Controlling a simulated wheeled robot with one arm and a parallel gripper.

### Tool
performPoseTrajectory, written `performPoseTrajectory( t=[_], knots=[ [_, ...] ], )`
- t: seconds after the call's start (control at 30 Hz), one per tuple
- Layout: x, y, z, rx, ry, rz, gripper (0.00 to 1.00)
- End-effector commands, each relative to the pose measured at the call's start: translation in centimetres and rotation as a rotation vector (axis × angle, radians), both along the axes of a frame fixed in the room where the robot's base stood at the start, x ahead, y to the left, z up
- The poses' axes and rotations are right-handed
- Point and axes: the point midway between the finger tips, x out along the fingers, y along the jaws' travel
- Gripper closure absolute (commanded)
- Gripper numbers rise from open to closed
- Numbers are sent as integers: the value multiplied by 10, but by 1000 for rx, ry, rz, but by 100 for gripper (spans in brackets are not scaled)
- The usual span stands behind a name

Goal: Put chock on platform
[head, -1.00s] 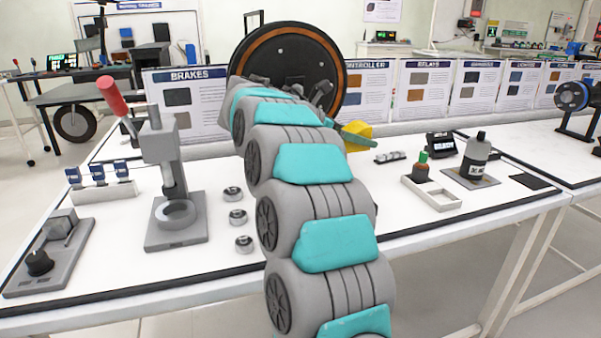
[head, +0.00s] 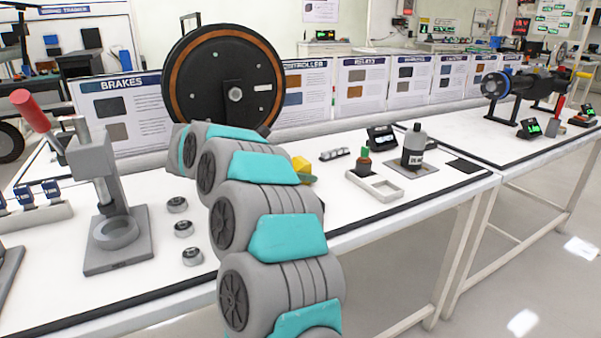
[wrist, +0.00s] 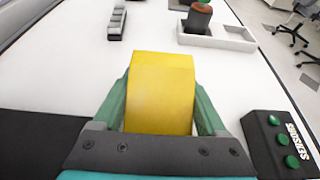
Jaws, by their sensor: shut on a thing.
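The yellow chock (wrist: 161,88) is a block between the green fingers of my gripper (wrist: 162,100) in the wrist view. The fingers press against its left and right sides. In the head view only a small yellow part of the chock (head: 300,164) shows past my arm; my gripper is mostly hidden there. The chock is over the white bench; I cannot tell its height above it. Nothing in view is clearly marked as the platform.
A large wheel (head: 203,85) stands behind my arm. A press (head: 116,232) and several small metal parts are at left. A sensors box (wrist: 283,145) lies close right in the wrist view.

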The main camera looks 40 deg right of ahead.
Motion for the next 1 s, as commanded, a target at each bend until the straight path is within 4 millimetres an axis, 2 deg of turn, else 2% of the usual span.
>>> performPoseTrajectory(
  t=[0.23, 0.27, 0.43, 0.47, 0.77, 0.87, 1.0],
  knots=[
    [0, 0, -3, -1, 1, -1, 100],
    [0, 0, -3, 0, 0, -1, 22],
    [0, 0, -3, 1, 0, 0, 3],
    [0, 0, -3, 1, 0, 0, 0],
    [0, 0, 0, 1, -2, 1, 0],
    [3, 9, 4, -1, -1, 2, 0],
    [8, 30, 13, -1, -1, 2, 0]
  ],
)
